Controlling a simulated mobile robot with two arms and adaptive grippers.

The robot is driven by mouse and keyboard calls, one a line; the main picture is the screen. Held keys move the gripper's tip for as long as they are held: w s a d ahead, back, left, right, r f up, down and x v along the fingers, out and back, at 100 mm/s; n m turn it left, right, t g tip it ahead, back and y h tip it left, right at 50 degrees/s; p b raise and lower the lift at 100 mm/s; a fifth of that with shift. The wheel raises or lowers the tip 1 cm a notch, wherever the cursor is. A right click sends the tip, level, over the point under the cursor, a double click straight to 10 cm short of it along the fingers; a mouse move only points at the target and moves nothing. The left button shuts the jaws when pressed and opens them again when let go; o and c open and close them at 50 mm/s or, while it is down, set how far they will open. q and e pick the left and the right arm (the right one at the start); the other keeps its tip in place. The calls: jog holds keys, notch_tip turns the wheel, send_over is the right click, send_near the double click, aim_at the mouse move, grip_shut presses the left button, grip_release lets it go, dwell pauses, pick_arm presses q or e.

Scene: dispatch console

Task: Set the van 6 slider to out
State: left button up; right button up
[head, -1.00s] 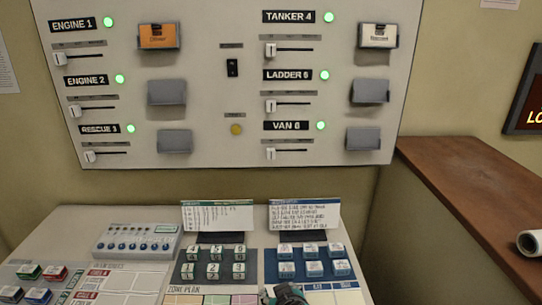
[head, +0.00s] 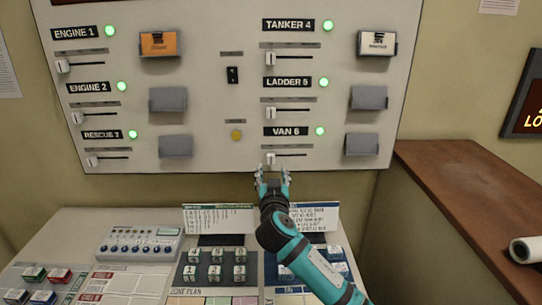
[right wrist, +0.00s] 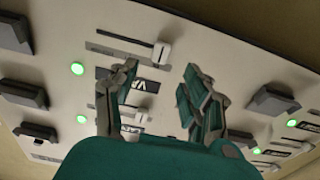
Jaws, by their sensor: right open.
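The van 6 slider is a white knob (head: 270,158) at the left end of a dark horizontal slot, below the black VAN 6 label (head: 287,131) on the wall panel. A green lamp glows right of the label. My right gripper (head: 273,177) is open and empty just below the knob, pointing up at the panel. In the right wrist view the panel appears upside down. The van 6 knob (right wrist: 161,53) lies beyond the gap between my open fingers (right wrist: 160,80), and I see no contact. The fingers partly hide the VAN 6 label there. My left gripper is not in view.
The ladder 5 slider (head: 270,113) is above, and a grey card holder (head: 362,144) is right of the van 6 row. Below is a desk with button blocks (head: 227,264) and propped cards (head: 218,218). A brown ledge (head: 470,200) is at the right.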

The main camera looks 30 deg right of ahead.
aim_at(271, 159)
jog(key=p+x, duration=0.2)
jog(key=x, duration=0.6)
jog(key=shift+a, duration=0.1)
grip_shut()
